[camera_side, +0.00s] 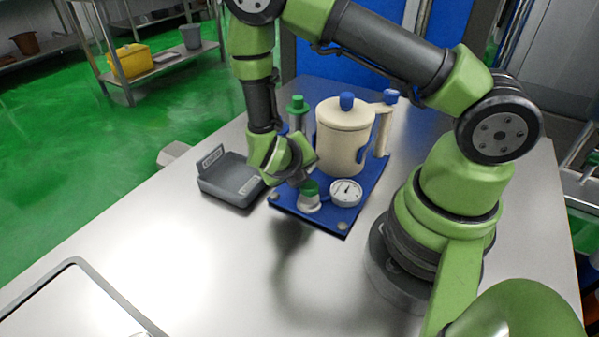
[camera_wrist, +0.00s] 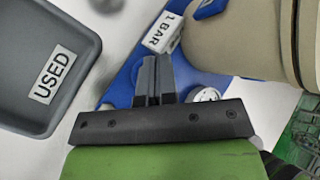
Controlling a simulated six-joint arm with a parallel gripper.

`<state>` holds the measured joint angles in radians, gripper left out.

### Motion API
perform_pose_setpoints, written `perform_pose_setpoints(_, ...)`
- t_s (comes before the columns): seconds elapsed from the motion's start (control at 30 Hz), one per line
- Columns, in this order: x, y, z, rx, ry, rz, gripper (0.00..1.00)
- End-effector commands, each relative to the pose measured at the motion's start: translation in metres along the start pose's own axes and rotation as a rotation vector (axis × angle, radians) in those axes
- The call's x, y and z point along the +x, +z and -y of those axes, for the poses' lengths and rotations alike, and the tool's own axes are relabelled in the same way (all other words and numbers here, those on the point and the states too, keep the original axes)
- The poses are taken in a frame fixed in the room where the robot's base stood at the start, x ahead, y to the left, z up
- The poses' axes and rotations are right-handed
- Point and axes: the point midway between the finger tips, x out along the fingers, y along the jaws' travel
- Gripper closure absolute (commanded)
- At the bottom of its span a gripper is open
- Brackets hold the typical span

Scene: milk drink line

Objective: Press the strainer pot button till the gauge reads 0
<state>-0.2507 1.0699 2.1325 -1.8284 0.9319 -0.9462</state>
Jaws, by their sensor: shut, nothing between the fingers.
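The cream strainer pot (camera_side: 342,145) with a blue lid knob stands on a blue base plate (camera_side: 327,224); part of the pot also shows in the wrist view (camera_wrist: 250,40). A green button (camera_side: 309,187) on a pale round housing (camera_side: 309,203) sits at the plate's near side. The white dial gauge (camera_side: 346,192) is just right of it; its needle reading is too small to tell. My gripper (camera_wrist: 151,82) is shut and empty, pointing down over the plate. In the side view it is close to the green button; I cannot tell whether they touch.
A grey tray (camera_wrist: 25,95) labelled USED lies left of the plate. A green-topped post (camera_side: 297,104) stands behind my wrist. A white 1 BAR label (camera_wrist: 163,33) is beside the pot. The table's front is clear, with a grey-rimmed tray (camera_side: 110,285) at lower left.

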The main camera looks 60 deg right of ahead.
Motion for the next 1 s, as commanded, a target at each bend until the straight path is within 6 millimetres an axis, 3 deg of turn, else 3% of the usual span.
perform_pose_setpoints(0.83, -0.013, 0.009, 0.009, 0.000, 0.000, 0.000, 1.00)
perform_pose_setpoints(1.0, -0.022, 0.017, 0.016, 0.002, 0.001, 0.001, 1.00)
